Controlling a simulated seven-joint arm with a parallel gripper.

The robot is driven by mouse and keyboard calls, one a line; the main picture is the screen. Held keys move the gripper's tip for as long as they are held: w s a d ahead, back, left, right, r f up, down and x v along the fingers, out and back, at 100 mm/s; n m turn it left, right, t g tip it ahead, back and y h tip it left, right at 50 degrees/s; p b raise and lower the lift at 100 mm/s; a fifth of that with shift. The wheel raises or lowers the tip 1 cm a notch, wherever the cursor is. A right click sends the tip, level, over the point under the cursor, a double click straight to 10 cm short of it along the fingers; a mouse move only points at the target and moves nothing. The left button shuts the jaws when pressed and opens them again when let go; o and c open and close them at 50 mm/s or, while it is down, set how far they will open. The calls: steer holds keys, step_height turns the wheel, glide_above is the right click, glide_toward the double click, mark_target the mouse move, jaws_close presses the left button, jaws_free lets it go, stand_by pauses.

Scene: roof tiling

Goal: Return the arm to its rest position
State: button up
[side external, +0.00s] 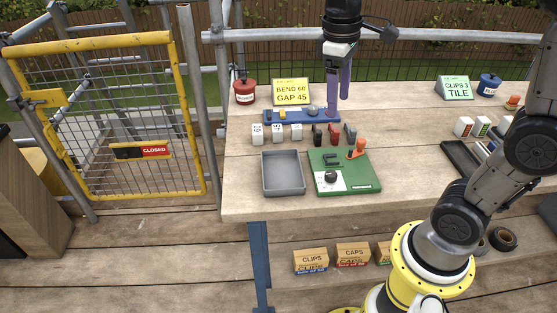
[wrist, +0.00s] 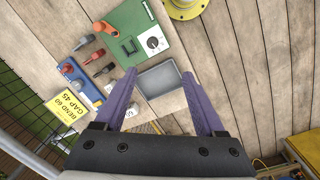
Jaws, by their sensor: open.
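My gripper (side external: 338,103) hangs above the back of the wooden workbench (side external: 400,120), its purple fingers pointing down near the right end of the blue tool holder (side external: 290,117). In the wrist view my gripper (wrist: 159,74) has its two fingers spread apart, with nothing between them. The grey tray (wrist: 163,78) shows beyond the fingertips and is empty. The green board (side external: 345,172) with a white dial plate and an orange-handled part lies right of the tray.
White labelled blocks (side external: 277,133) and small dark and red pieces (side external: 333,134) stand in front of the holder. A red pot (side external: 244,90), a yellow sign (side external: 291,92), a green sign (side external: 454,88) and a blue pot (side external: 489,85) stand at the back. A yellow gate (side external: 110,115) is at left.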

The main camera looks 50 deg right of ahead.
steer(key=s+a+f+m+t, duration=0.1)
steer(key=s+t, duration=0.2)
steer(key=s, duration=0.3)
steer(key=s+a+f+m+t+y, duration=0.1)
steer(key=s+a+f+t, duration=0.1)
steer(key=s, duration=0.5)
steer(key=shift+a+t, duration=0.25)
steer(key=shift+t, duration=0.25)
